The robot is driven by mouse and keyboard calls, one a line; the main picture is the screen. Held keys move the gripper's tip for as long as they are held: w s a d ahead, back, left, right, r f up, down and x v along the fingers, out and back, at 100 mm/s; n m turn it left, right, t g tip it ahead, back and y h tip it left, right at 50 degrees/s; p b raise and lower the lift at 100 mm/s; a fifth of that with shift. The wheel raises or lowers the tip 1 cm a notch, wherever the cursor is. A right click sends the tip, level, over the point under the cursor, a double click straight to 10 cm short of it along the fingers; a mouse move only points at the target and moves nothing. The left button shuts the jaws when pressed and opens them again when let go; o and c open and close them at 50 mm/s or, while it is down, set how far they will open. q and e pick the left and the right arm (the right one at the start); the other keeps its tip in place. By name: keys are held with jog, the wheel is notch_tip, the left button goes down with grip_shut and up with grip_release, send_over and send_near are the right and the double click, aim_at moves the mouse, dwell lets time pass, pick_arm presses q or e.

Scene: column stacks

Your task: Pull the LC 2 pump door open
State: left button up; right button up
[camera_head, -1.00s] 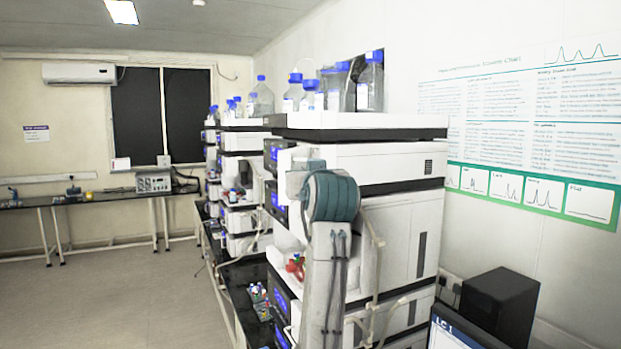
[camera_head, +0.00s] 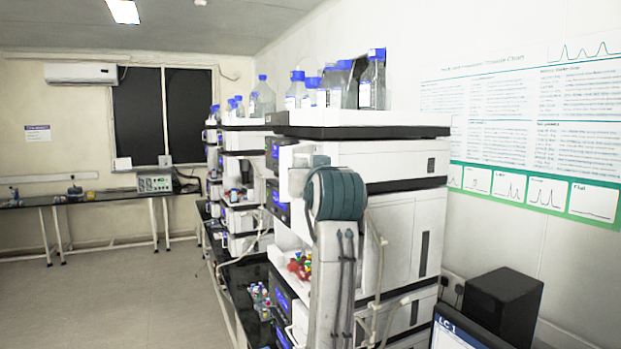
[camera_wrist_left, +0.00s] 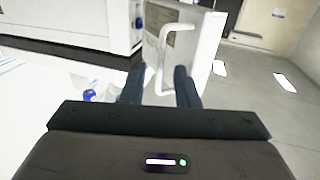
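In the left wrist view a white door panel (camera_wrist_left: 204,45) with a white bar handle (camera_wrist_left: 163,46) stands at an angle beside a white instrument body (camera_wrist_left: 105,22). No label shows that this is the LC 2 pump. My left gripper (camera_wrist_left: 159,82) has its two dark fingers apart, one on each side of the handle's near end. I cannot tell whether they touch it. In the head view, one of my arms hides part of the nearest instrument stack (camera_head: 400,165); neither gripper shows there.
Bottles with blue caps (camera_head: 372,80) stand on top of the stacks. More stacks (camera_head: 243,165) line the black bench farther back. A monitor marked LC 1 (camera_head: 455,335) and a black box (camera_head: 503,300) are at lower right. The floor (camera_head: 130,290) at left is clear.

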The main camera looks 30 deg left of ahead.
pick_arm(q)
jog(key=b+v, duration=0.4)
jog(key=v, duration=0.4)
jog(key=shift+s+d, duration=0.2)
jog(key=shift+d, duration=0.05)
jog(key=shift+f, duration=0.15)
